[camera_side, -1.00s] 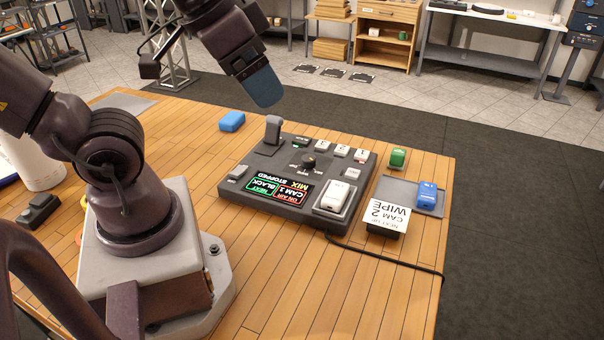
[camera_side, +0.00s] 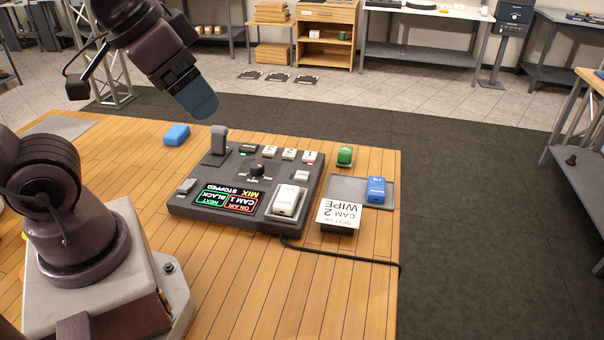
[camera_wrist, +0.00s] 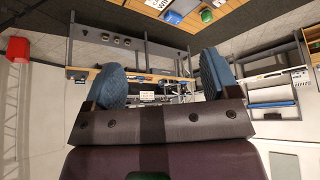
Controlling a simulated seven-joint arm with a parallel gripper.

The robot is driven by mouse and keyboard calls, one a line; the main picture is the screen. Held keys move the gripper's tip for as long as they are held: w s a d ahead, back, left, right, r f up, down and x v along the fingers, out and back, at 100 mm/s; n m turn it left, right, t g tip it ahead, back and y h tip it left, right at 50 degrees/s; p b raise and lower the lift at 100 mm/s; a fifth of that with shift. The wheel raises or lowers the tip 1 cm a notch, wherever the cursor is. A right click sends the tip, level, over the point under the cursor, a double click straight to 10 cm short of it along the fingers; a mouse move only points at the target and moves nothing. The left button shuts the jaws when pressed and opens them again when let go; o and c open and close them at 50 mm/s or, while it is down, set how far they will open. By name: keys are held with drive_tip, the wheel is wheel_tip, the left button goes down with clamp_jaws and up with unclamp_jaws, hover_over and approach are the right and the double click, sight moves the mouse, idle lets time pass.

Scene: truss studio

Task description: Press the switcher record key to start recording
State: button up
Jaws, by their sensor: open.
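The switcher (camera_side: 180,209) is a dark grey console on the wooden table in the side view. Its screen (camera_side: 228,201) reads upside down: ON AIR CAM 1, NEXT BLACK, MIX, STOPPED. A small grey key (camera_side: 187,186) sits at its left edge; its label is too small to read. A large white key (camera_side: 286,201) is at front right, numbered white keys (camera_side: 289,154) along the back, a knob (camera_side: 257,169) in the middle and an upright lever (camera_side: 218,140) at back left. My gripper (camera_side: 203,103) hangs above and behind the lever, empty. The wrist view shows its blue fingers (camera_wrist: 163,82) spread apart.
A blue block (camera_side: 176,134) lies behind the console. At right are a green piece (camera_side: 345,155), a blue piece (camera_side: 376,190) on a grey tray (camera_side: 348,186), and a card (camera_side: 339,213) reading CAM 2 WIPE. A black cable (camera_side: 340,254) crosses the front table.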

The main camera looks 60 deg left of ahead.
clamp_jaws()
idle(1.5)
